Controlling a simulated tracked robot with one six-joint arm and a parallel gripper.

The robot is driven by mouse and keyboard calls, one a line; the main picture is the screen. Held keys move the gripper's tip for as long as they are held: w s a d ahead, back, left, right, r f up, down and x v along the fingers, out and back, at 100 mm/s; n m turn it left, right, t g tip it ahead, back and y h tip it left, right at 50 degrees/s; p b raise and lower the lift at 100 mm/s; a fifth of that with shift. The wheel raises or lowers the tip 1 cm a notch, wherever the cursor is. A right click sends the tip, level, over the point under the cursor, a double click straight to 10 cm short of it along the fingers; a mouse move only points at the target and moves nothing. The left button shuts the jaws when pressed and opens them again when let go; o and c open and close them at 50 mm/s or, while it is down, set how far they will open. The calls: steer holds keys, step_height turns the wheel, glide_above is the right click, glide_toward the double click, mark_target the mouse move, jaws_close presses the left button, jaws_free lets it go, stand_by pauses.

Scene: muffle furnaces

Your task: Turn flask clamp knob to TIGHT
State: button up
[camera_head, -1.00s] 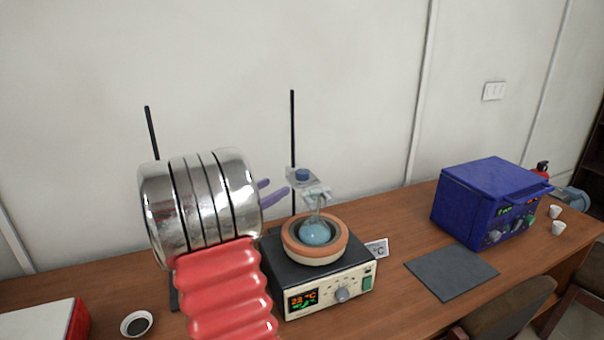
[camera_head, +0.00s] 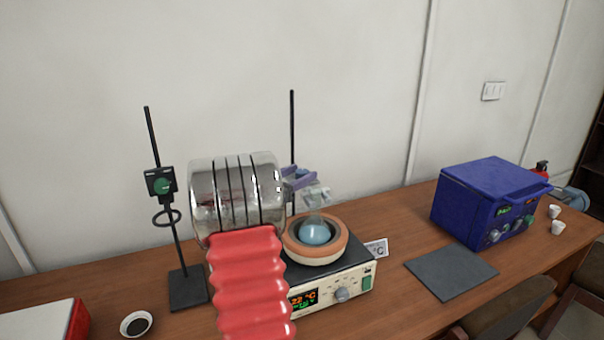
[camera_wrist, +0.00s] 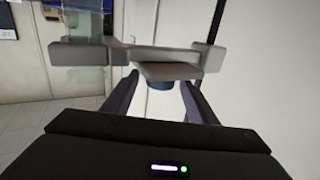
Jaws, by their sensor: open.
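The flask clamp (camera_head: 318,196) is grey and sits on a thin dark rod above the flask. Its dark blue knob (camera_wrist: 160,86) shows in the wrist view below a grey block (camera_wrist: 168,72), between my two purple fingers. My gripper (camera_head: 298,179) is open, with its fingers apart on either side of the knob; I cannot tell whether they touch it. In the head view the fingers largely cover the knob. The round flask (camera_head: 315,234) with pale blue liquid sits in an orange-rimmed heating mantle (camera_head: 343,247). No TIGHT marking is readable.
The mantle stands on a heater unit (camera_head: 341,294) with a lit display. A second stand with a green-faced box (camera_head: 161,184) and ring is left of my arm. A blue furnace (camera_head: 485,205) and a dark mat (camera_head: 451,273) are at the right.

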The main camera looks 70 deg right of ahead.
steer(key=shift+s+d, duration=0.2)
steer(key=shift+d, duration=0.45)
steer(key=shift+c, duration=0.4)
steer(key=c, duration=1)
